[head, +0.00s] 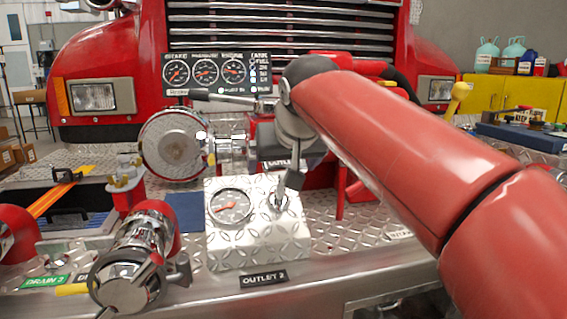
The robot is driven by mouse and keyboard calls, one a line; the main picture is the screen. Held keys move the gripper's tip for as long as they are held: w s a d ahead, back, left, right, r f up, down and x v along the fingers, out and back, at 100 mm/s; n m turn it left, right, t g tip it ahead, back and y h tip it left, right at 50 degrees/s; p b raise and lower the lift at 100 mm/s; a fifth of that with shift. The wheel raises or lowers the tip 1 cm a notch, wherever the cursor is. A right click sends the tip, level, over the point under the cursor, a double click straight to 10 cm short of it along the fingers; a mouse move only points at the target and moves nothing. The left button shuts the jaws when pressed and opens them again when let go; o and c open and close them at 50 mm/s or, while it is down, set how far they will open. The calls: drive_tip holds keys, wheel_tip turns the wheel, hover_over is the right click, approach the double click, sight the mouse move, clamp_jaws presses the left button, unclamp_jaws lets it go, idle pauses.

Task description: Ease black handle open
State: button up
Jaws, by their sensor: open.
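A black-gripped lever (200,95) on a pale rod lies nearly level under the gauge board, above the large chrome cap. A smaller black handle (294,180) rises, slightly tilted, from a chrome fitting on the diamond-plate box marked Outlet 2 (262,240). I cannot tell which one the task means. My red arm comes in from the right and bends down at a dark grey wrist. My gripper (296,150) is open, just above the smaller handle. Its fingertips are hard to make out, and contact cannot be told.
A round gauge (231,206) sits on the box left of the smaller handle. A chrome outlet (135,262) stands at front left, and a large chrome cap (174,144) behind. The red truck front and grille (290,30) close off the back. My arm covers the right side.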

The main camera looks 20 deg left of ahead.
drive_tip(key=v, duration=0.8)
drive_tip(key=shift+p, duration=0.3)
drive_tip(key=shift+f, duration=0.1)
